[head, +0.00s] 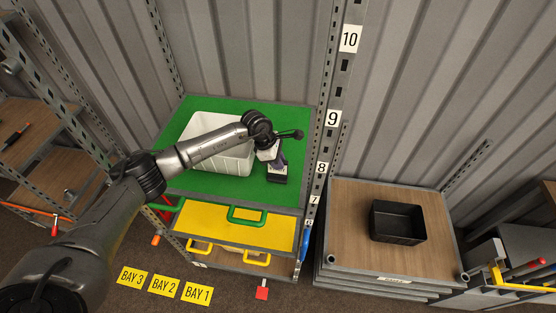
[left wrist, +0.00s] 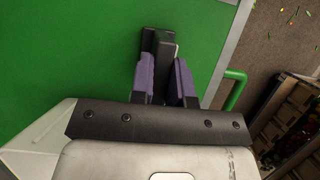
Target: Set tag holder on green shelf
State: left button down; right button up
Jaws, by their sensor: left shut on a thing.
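My left gripper (head: 275,162) is over the front right part of the green shelf (head: 305,130), pointing down. In the left wrist view its two purple-padded fingers (left wrist: 167,75) are shut on the tag holder (left wrist: 158,42), a dark, blocky piece. In the head view the tag holder (head: 278,178) shows as a small black block below the fingers, at the shelf surface or just above it; I cannot tell if it touches. The fingers hide part of it. My right gripper is not in view.
A white bin (head: 196,128) stands on the green shelf, left of the gripper and partly behind my arm. A yellow shelf (head: 205,222) with green and yellow handles is below. A perforated post (head: 325,150) rises at the right. A black tray (head: 398,222) sits on a wooden stack (head: 350,205).

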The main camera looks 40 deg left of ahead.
pick_arm(q)
jog(key=shift+f, duration=0.2)
jog(key=c, duration=1.1)
grip_release()
jog(key=shift+r, duration=0.2)
jog(key=b+v, duration=0.2)
jog(key=v, duration=1)
jog(key=shift+b, duration=0.4)
